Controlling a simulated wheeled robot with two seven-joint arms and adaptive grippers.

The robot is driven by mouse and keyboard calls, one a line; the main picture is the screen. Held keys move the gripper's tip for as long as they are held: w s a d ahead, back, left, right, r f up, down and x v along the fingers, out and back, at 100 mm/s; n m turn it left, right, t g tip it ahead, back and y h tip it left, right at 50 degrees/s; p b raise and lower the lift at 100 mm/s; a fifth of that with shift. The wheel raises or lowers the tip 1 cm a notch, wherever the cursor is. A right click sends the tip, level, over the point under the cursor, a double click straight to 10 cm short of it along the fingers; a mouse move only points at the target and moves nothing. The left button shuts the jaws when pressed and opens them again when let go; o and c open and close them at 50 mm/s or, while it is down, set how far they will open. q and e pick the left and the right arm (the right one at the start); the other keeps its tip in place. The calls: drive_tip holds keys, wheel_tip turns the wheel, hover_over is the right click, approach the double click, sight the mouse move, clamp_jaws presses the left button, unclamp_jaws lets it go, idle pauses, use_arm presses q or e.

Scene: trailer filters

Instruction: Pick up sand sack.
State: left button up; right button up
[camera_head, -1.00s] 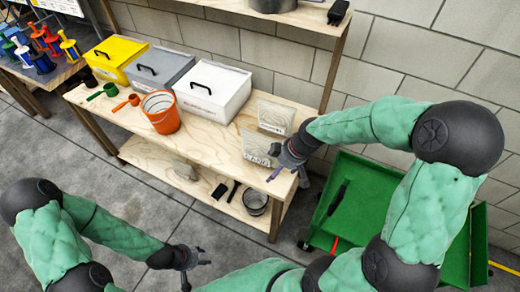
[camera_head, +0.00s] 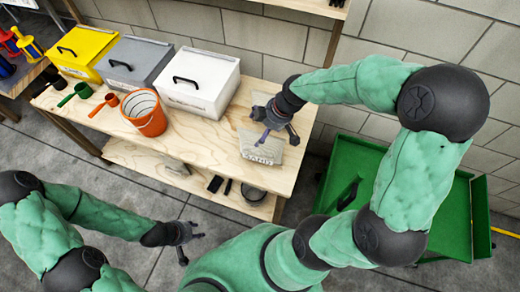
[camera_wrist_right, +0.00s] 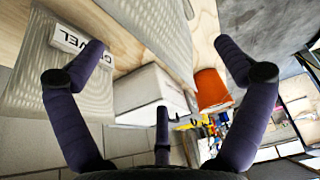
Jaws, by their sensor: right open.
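The sand sack (camera_head: 262,150), a pale clear bag with a "SAND" label, stands on the right end of the wooden workbench. In the right wrist view a pale ribbed sack (camera_wrist_right: 150,28), apparently the sand sack, shows at the top between the spread fingers. My right gripper (camera_head: 274,130) is open and empty, over the sand sack and hiding its upper part. A gravel sack (camera_wrist_right: 35,85) with a "GRAVEL" label is beside the left finger of my right gripper (camera_wrist_right: 160,65). My left gripper (camera_head: 190,243) is open and empty, low in front of the bench.
On the workbench (camera_head: 200,140) stand an orange bucket (camera_head: 146,112), a white box (camera_head: 200,82), a grey box (camera_head: 135,65) and a yellow box (camera_head: 88,52), with scoops at left. A green cart (camera_head: 345,160) is right of the bench. The wall is close behind.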

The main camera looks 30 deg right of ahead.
sight(261, 148)
drive_tip(key=shift+w+a+f, duration=0.1)
drive_tip(key=shift+w+f, duration=0.05)
drive_tip(key=shift+f, duration=0.3)
drive_tip(key=x, duration=0.1)
drive_tip(key=b+x, duration=0.1)
drive_tip(key=x, duration=0.2)
drive_tip(key=shift+s+d+f+b, duration=0.2)
drive_tip(key=shift+s+b, duration=0.15)
drive_tip(key=shift+w+a+f, duration=0.15)
drive_tip(key=shift+f, duration=0.2)
drive_tip(key=shift+f+b, duration=0.25)
drive_tip(key=shift+b, duration=0.2)
drive_tip(key=c, duration=1.3)
drive_tip(key=shift+w+r, duration=0.1)
drive_tip(key=c, duration=0.3)
